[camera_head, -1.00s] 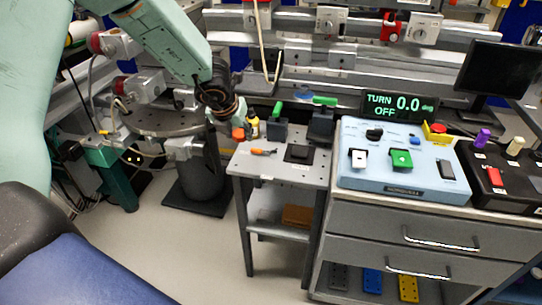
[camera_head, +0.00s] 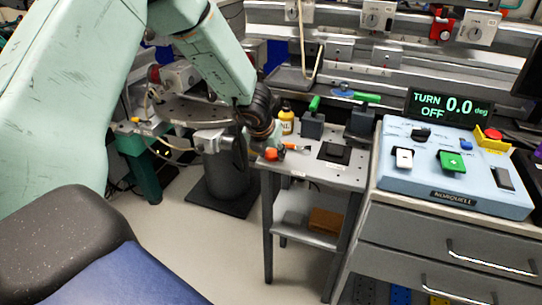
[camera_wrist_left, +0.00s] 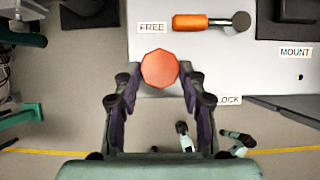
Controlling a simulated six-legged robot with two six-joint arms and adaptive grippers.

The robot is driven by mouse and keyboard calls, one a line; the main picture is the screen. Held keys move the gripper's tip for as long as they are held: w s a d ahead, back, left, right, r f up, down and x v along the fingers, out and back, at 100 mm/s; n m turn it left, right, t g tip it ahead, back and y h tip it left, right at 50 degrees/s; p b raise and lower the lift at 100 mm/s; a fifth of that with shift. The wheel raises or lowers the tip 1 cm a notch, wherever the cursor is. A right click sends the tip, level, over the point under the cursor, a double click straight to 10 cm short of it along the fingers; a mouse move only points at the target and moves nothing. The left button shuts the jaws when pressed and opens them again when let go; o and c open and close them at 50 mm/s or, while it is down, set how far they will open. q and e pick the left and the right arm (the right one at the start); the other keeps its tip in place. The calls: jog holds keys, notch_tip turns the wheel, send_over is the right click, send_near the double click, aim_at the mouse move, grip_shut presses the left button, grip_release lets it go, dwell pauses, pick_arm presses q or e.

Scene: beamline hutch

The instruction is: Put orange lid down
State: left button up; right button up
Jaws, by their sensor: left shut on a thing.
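The orange lid (camera_head: 270,154) is at the left edge of the small grey side table (camera_head: 310,172) in the head view. In the left wrist view the lid (camera_wrist_left: 160,69) is an orange, many-sided disc between the fingertips. My left gripper (camera_wrist_left: 160,78) is shut on it, pointing down. In the head view the dark left gripper (camera_head: 262,135) hides part of the table's left edge. In the wrist view the lid overlaps the table's edge, beside the FREE label (camera_wrist_left: 152,27). I cannot tell whether it touches the table. My right gripper is not in view.
An orange-handled tool (camera_wrist_left: 190,22) lies on the table close to the lid. A yellow bottle (camera_head: 286,122) and a dark block with a green handle (camera_head: 312,124) stand behind. A black square pad (camera_head: 334,152) lies to the right. A blue control box (camera_head: 455,170) stands further right.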

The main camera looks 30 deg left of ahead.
pick_arm(q)
jog(key=shift+s+a+r, duration=0.15)
jog(key=shift+f+b, duration=0.3)
jog(key=shift+f, duration=0.05)
jog(key=shift+s+f+b, duration=0.2)
jog(key=shift+f+b, duration=0.1)
jog(key=o, duration=0.8)
jog(key=shift+d, duration=0.2)
jog(key=o, duration=0.5)
jog(key=shift+w+f, duration=0.1)
jog(key=shift+f, duration=0.2)
jog(key=shift+r, duration=0.1)
